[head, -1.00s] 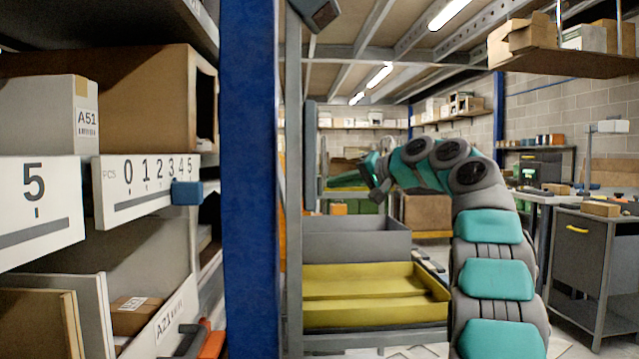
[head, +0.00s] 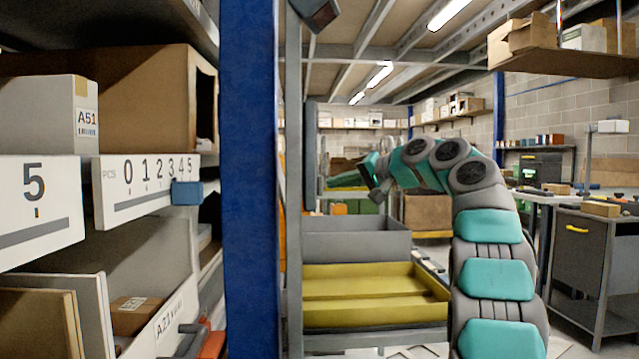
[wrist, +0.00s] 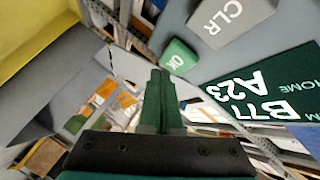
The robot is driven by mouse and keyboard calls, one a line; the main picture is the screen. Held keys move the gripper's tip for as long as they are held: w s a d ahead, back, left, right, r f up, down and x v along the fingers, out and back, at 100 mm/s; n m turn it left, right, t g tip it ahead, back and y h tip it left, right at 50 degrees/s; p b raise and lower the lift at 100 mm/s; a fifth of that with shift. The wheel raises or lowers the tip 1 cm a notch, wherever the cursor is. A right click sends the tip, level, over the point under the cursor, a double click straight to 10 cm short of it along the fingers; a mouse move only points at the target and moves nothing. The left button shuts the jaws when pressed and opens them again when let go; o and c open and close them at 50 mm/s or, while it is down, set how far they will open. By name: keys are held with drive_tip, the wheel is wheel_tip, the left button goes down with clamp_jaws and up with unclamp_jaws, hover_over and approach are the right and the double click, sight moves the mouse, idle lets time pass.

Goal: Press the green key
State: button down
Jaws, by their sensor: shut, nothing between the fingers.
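The green key (wrist: 179,56), marked OK, shows in the wrist view on a grey panel, just above and right of my fingertips. My gripper (wrist: 160,75) is shut, with its two green fingers together and nothing between them. The fingertips point toward the key's lower left side in the picture. I cannot tell how far apart they are in depth, and no contact is clear. A grey key (wrist: 222,22) marked CLR lies up and right of the green key. In the head view my arm reaches left, and the key cannot be made out there.
A green display (wrist: 270,88) with white text, including A23 and HOME, is right of the keys. In the head view a blue rack post (head: 248,180) stands left of my arm. Yellow (head: 375,315) and grey bins (head: 350,240) sit in the middle. A workbench (head: 585,260) is at the right.

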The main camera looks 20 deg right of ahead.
drive_tip(key=shift+a, duration=0.1)
drive_tip(key=shift+w+a, duration=0.1)
drive_tip(key=shift+a, duration=0.2)
drive_tip(key=shift+w+a, duration=0.15)
drive_tip(key=shift+a, duration=0.35)
idle(0.8)
drive_tip(key=shift+s+d, duration=0.3)
drive_tip(key=shift+d, duration=0.55)
drive_tip(key=shift+d, duration=0.1)
drive_tip(key=d+p, duration=0.1)
drive_tip(key=d, duration=0.1)
drive_tip(key=s+d, duration=0.1)
drive_tip(key=d, duration=0.1)
drive_tip(key=shift+s+d+p, duration=0.15)
drive_tip(key=shift+d+p, duration=0.2)
drive_tip(key=shift+p, duration=0.05)
